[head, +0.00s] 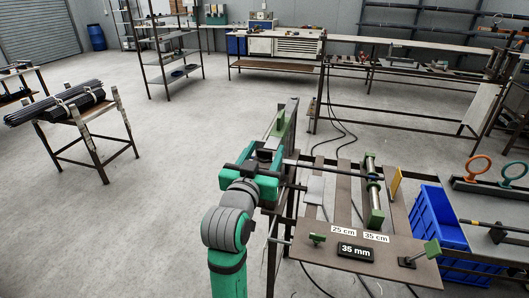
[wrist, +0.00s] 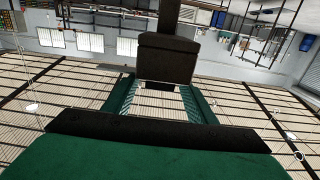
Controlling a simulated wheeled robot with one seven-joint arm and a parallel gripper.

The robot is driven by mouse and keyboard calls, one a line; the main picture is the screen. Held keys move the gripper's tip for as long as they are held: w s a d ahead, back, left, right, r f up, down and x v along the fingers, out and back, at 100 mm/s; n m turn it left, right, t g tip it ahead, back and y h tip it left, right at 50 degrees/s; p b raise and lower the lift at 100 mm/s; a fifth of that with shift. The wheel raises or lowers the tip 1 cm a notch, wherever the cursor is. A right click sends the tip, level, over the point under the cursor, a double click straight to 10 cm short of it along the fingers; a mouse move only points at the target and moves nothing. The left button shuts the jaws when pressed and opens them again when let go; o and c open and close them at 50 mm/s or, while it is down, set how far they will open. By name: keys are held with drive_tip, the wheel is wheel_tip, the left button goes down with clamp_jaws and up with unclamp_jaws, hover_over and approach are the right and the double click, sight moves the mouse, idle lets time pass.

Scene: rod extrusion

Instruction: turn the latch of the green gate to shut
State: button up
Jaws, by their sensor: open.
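In the head view my gripper (head: 262,160) is at the left end of the bench frame, partly hidden by its own green body and the arm. A small green handle (head: 317,239) and a green-ended lever (head: 432,248) are on the front panel, apart from my gripper. No latch can be made out clearly.
The brown front panel (head: 345,272) carries a "35 mm" display (head: 356,252). A green-ended cylinder (head: 373,185) lies along the bench. A blue crate (head: 438,218) stands to its right. A rod stand (head: 80,108) is at the left. The floor between is clear.

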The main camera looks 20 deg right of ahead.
clamp_jaws()
